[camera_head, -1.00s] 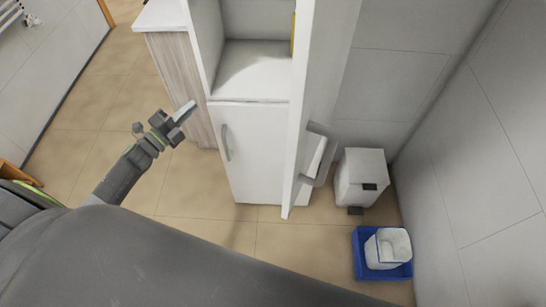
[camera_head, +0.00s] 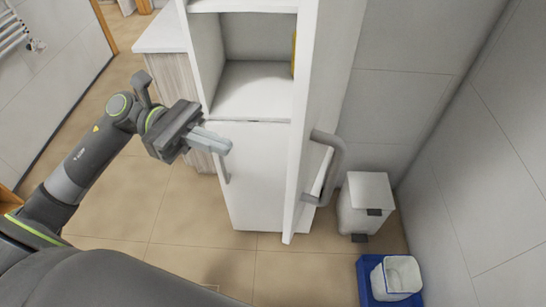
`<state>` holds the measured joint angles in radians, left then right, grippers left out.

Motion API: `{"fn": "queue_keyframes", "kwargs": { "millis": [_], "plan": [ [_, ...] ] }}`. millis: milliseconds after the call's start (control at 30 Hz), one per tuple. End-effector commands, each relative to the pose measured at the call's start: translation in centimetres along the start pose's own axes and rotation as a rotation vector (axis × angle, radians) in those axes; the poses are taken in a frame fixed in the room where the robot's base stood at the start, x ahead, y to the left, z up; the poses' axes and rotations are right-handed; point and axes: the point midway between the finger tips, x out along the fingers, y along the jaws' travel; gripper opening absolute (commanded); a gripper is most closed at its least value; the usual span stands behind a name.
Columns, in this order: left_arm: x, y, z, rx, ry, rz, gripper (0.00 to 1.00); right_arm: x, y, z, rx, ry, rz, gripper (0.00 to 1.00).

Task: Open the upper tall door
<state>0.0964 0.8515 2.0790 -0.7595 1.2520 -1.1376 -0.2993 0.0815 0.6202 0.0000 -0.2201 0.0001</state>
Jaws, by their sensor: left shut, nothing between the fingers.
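The upper tall door (camera_head: 307,115) of the white cabinet stands swung open to the right, seen nearly edge-on. Its grey bar handle (camera_head: 335,160) is on the door's right-hand face. The open upper compartment (camera_head: 255,88) shows a white shelf floor. Below it, the lower door (camera_head: 262,180) is closed, its handle partly hidden behind my gripper. My left gripper (camera_head: 218,142) is shut and empty, in front of the cabinet's left side, left of the open door and apart from its handle. My right gripper is not in view.
A white pedal bin (camera_head: 366,200) stands right of the cabinet, with a blue tray (camera_head: 372,290) holding a white bucket (camera_head: 398,275) in front. A wood-sided counter (camera_head: 170,75) adjoins the cabinet's left. The tiled floor ahead is clear.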

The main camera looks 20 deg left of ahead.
Motion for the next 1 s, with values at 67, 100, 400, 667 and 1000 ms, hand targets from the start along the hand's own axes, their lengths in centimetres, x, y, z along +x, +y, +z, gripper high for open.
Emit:
{"fn": "queue_keyframes", "kwargs": {
  "millis": [67, 100, 400, 667, 1000],
  "plan": [
    [1.1, 0.0, 0.3, 0.003, -0.006, -0.002, 0.0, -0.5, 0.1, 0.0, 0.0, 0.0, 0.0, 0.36],
    [1.6, 0.0, 0.4, 0.003, -0.006, -0.001, 0.0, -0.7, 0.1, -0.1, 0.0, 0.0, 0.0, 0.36],
    [5.0, 0.0, 0.3, -0.001, -0.007, 0.0, 0.0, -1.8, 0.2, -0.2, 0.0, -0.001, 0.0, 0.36],
    [7.8, 0.0, 0.4, -0.002, -0.008, 0.001, 0.0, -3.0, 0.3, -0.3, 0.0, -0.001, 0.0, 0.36],
    [10.2, 0.0, 0.2, -0.003, -0.004, 0.002, 0.0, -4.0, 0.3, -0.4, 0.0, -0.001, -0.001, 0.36]
  ]
}}
